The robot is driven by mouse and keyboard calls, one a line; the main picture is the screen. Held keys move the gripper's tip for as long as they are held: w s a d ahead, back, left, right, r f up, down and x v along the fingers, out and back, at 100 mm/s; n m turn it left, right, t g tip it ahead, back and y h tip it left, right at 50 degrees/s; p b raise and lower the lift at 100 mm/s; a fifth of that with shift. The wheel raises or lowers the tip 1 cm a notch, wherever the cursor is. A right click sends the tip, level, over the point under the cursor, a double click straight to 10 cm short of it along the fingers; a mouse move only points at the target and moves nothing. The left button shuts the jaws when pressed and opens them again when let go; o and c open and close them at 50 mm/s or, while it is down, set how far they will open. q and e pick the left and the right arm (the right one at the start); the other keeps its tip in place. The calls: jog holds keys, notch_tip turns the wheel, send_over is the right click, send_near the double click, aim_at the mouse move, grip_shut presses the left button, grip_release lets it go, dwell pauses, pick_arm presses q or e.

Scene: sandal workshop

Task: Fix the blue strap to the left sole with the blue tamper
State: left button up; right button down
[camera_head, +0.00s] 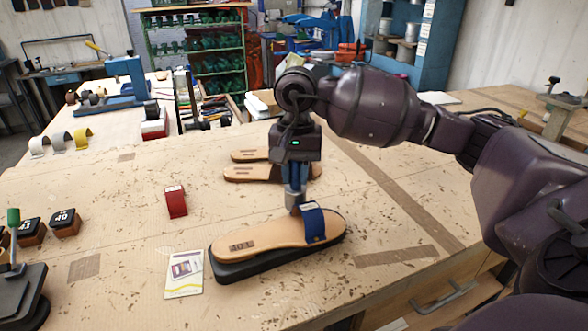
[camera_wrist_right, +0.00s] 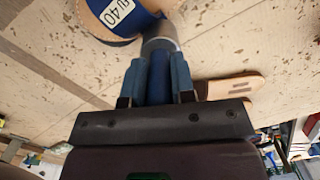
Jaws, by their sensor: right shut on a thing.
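A tan sole (camera_head: 265,236) marked 40 L lies on a black base (camera_head: 235,272) near the table's front. The blue strap (camera_head: 314,227) arches across the sole toward its right end; it also shows in the right wrist view (camera_wrist_right: 143,20) beside an EU 40 label. My right gripper (camera_head: 295,186) points down and is shut on the blue tamper (camera_wrist_right: 158,78). The tamper's metal end (camera_head: 295,201) is at the sole's far edge, beside the strap's far end; I cannot tell whether it touches. My left gripper is not in view.
More tan soles (camera_head: 268,174) lie behind. Wooden-sided stamps (camera_head: 65,222) and a green-handled tool (camera_head: 14,220) are at far left. The table between is mostly clear.

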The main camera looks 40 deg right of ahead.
notch_tip(320, 180, up, 3)
jog(key=shift+r+p, duration=0.1)
jog(key=shift+p, duration=0.2)
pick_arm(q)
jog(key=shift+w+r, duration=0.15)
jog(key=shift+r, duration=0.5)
pick_arm(e)
jog(key=shift+r, duration=0.55)
jog(key=shift+r+p, duration=0.75)
jog(key=shift+r, duration=1.8)
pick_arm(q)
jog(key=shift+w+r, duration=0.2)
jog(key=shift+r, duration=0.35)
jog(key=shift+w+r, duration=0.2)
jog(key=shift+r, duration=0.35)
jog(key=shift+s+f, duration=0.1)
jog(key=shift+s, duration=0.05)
